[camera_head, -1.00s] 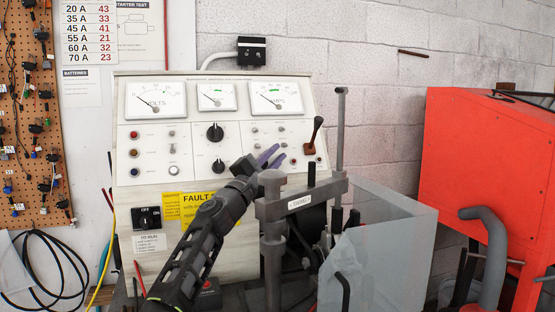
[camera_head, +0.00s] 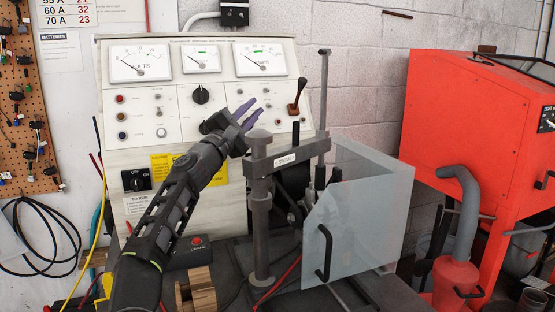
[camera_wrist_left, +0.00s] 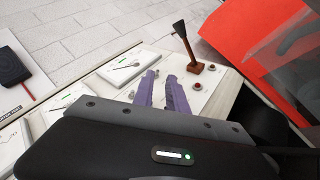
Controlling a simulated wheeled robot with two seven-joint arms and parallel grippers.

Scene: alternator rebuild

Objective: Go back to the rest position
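My left gripper (camera_head: 249,112) reaches in from the left in the head view, in front of the test bench's control panel (camera_head: 150,105). Its two purple fingers are apart with nothing between them. They point up and right, left of the lever (camera_head: 298,93) with the brown base. In the left wrist view the open fingers (camera_wrist_left: 161,90) show against the panel, with the dark lever (camera_wrist_left: 184,42) beyond them to the right. Whether the fingers touch the panel is not clear. My right gripper is in neither view.
A grey clamp post (camera_head: 260,215) stands right of my left forearm. A clear guard (camera_head: 350,225) with a black handle is beside it. A red cabinet (camera_head: 440,130) with a grey hose (camera_head: 466,205) is at the right. Cables (camera_head: 40,245) hang at the left.

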